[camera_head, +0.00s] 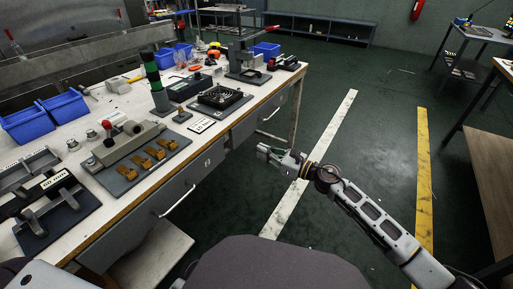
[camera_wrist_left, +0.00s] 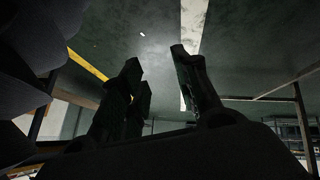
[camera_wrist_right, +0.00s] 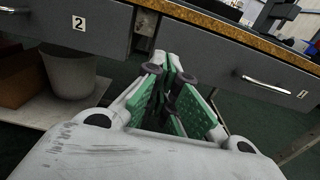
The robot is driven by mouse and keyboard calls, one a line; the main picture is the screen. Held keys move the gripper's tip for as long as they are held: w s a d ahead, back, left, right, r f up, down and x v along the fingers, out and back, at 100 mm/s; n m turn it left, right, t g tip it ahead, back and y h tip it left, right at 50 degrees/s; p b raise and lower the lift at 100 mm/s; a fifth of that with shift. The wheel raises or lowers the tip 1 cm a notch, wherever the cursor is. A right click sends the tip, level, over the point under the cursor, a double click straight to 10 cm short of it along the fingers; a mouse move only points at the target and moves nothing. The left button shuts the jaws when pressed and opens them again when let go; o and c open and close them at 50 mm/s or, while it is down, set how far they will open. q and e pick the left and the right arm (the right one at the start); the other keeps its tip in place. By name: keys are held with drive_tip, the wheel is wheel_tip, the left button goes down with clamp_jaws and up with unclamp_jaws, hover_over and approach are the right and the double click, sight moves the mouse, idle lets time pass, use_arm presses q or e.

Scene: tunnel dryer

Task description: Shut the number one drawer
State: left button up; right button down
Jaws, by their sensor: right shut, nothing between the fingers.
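The number one drawer (camera_wrist_right: 268,82) shows in the right wrist view as a grey front with a bar handle and a "1" label, right of centre under the bench top. In the head view its front (camera_head: 246,128) is under the far part of the bench; how far it stands out I cannot tell. My right gripper (camera_head: 266,151) is shut and empty, in front of the bench and apart from the drawer. It also shows in the right wrist view (camera_wrist_right: 165,60). My left gripper (camera_wrist_left: 158,58) is open and empty in the left wrist view, over dark floor.
The number two drawer (camera_wrist_right: 60,28) is left of drawer one. The bench top (camera_head: 215,140) holds a fan, blue bins and fixtures. A pot (camera_wrist_right: 68,75) stands on the lower shelf. The floor right of the bench is clear; another table (camera_head: 492,140) stands far right.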

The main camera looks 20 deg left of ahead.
use_arm(q)
drive_tip(key=shift+s+r+p, duration=0.1)
drive_tip(key=shift+s+p, duration=0.2)
drive_tip(key=shift+s, duration=0.25)
use_arm(e)
drive_tip(key=v, duration=0.4)
use_arm(q)
drive_tip(key=shift+w+a+r, duration=0.1)
use_arm(e)
drive_tip(key=shift+a, duration=0.1)
